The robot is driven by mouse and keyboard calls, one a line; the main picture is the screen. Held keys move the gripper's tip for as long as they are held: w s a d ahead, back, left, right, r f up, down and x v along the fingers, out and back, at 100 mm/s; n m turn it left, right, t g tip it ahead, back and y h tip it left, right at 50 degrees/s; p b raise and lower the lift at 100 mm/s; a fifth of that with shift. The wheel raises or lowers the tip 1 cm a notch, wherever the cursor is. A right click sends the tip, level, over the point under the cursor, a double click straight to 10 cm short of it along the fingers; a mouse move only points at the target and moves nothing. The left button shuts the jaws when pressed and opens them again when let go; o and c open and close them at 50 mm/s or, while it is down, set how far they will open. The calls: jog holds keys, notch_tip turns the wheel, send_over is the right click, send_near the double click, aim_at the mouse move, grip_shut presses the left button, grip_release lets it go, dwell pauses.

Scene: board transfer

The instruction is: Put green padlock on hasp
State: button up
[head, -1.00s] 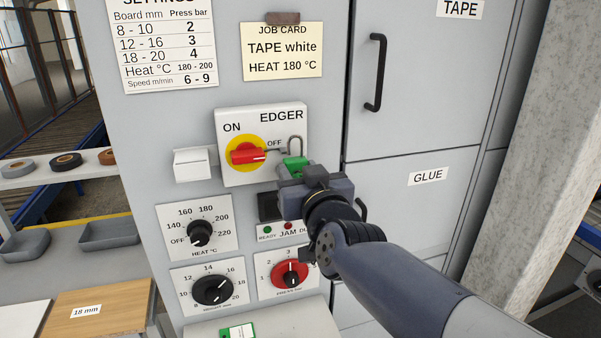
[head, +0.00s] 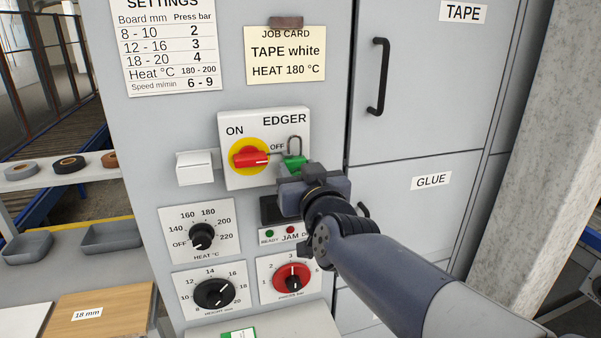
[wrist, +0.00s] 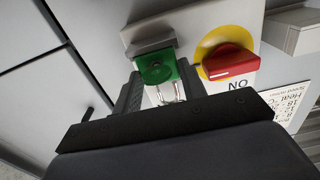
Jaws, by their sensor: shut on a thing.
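The grey hasp (head: 279,151) runs from the red switch handle (head: 251,160) towards the shackle. I cannot tell whether the shackle passes through the hasp.
A white box (head: 195,168) juts out left of the switch plate. Below are the heat dial (head: 202,236), height dial (head: 214,292) and red press dial (head: 292,278). The TAPE door handle (head: 378,77) stands out at the right. A shelf with tape rolls (head: 69,165) is at the left.

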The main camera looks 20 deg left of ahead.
jog(key=o, duration=1.1)
jog(key=shift+c, duration=0.2)
jog(key=shift+s, duration=0.1)
jog(key=v, duration=1)
jog(key=shift+s+p, duration=0.25)
jog(key=shift+p, duration=0.15)
jog(key=shift+d, duration=0.15)
jog(key=shift+c, duration=0.3)
